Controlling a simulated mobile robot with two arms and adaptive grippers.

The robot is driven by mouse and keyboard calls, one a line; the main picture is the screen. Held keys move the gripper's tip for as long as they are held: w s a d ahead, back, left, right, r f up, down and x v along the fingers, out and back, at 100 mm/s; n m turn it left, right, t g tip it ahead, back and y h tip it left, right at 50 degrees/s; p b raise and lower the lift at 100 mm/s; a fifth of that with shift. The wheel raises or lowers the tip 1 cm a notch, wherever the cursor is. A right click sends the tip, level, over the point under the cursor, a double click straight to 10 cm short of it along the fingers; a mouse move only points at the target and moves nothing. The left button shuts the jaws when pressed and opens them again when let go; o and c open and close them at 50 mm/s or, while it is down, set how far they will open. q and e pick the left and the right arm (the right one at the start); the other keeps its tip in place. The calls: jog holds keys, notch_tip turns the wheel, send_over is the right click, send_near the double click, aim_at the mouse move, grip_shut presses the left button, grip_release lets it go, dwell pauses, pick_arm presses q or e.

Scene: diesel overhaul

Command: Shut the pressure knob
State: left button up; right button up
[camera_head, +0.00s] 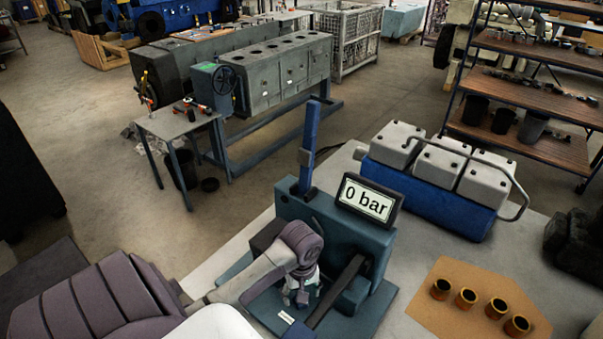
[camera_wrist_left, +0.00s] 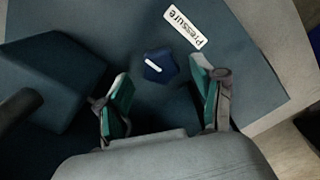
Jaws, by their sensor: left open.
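The pressure knob (camera_wrist_left: 159,68) is a small dark blue knob with a white mark, on a teal base plate (camera_wrist_left: 225,60) beside a white "Pressure" label (camera_wrist_left: 185,27). My left gripper (camera_wrist_left: 162,82) is open and empty, its green-padded fingers pointing toward the knob from either side, short of it in the picture; contact cannot be told. In the head view my left gripper (camera_head: 303,296) hangs low in front of the teal test stand (camera_head: 345,240), and the knob is hard to make out there. The display (camera_head: 367,201) reads 0 bar. My right gripper is not in view.
An upright blue lever (camera_head: 309,145) and a dark slanted bar (camera_head: 338,290) are on the stand. A blue engine block with white covers (camera_head: 430,190) stands behind right. Several brass-coloured rings lie on a brown mat (camera_head: 450,325) at right. Grey tabletop between them is clear.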

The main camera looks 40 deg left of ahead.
pick_arm(q)
notch_tip(320, 180, down, 2)
jog(key=shift+f, duration=0.55)
jog(key=c, duration=1.1)
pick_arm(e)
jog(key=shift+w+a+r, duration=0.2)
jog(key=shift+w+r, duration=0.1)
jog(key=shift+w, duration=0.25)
